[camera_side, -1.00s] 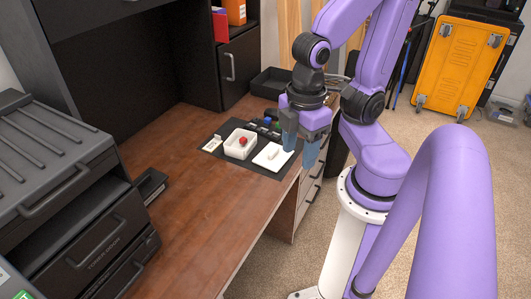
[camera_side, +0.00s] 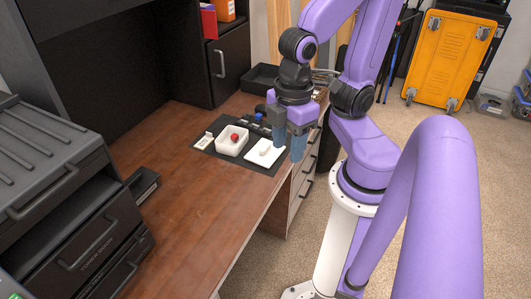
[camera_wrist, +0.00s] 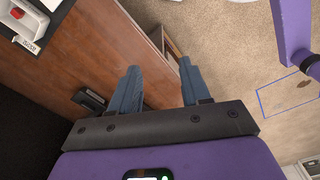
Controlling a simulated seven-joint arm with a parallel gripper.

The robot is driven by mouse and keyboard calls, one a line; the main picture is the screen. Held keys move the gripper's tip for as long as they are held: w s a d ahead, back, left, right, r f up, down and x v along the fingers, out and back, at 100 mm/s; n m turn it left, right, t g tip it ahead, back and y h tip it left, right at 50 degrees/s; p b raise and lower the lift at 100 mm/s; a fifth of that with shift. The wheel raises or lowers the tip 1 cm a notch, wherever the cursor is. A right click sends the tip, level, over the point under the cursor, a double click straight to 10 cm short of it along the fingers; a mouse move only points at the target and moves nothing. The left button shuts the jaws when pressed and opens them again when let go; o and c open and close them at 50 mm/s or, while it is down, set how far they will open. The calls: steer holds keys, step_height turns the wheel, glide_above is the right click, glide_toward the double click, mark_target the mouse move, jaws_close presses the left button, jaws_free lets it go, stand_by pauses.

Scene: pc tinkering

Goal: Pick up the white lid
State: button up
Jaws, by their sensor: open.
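The white lid (camera_side: 260,158), a flat square plate with a raised bar handle, lies on a dark mat (camera_side: 224,159) near the desk's right edge. Left of it stands an open white box (camera_side: 231,147) holding a red round thing (camera_side: 234,137). My gripper (camera_side: 289,158) is open and empty, pointing down just right of the lid, apart from the handle. The wrist view shows my gripper's fingers (camera_wrist: 159,68) spread with nothing between them. The red thing (camera_wrist: 17,13) shows there at the top left. I cannot clearly make out the lid in that view.
A small white piece (camera_side: 203,141) lies left of the box, and small dark and blue parts lie behind it. A black tray (camera_side: 262,77) sits at the desk's back. The wooden desk (camera_side: 190,205) is clear in front. Black drawers (camera_side: 100,245) stand at left.

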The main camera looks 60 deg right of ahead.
steer(key=w+d+f+t+h, duration=0.1)
steer(key=w+d+f+h, duration=0.15)
steer(key=w, duration=0.75)
steer(key=n+g+h, duration=0.2)
steer(key=n, duration=0.3)
glide_above(265, 146)
steer(key=a, duration=0.7)
step_height(265, 146, down, 9)
steer(key=shift+w+x, duration=0.2)
steer(key=shift+x, duration=2.7)
steer(key=shift+w+x, duration=0.2)
steer(key=shift+x, duration=2.65)
steer(key=shift+w+x, duration=0.2)
steer(key=shift+x, duration=2.7)
jaws_close()
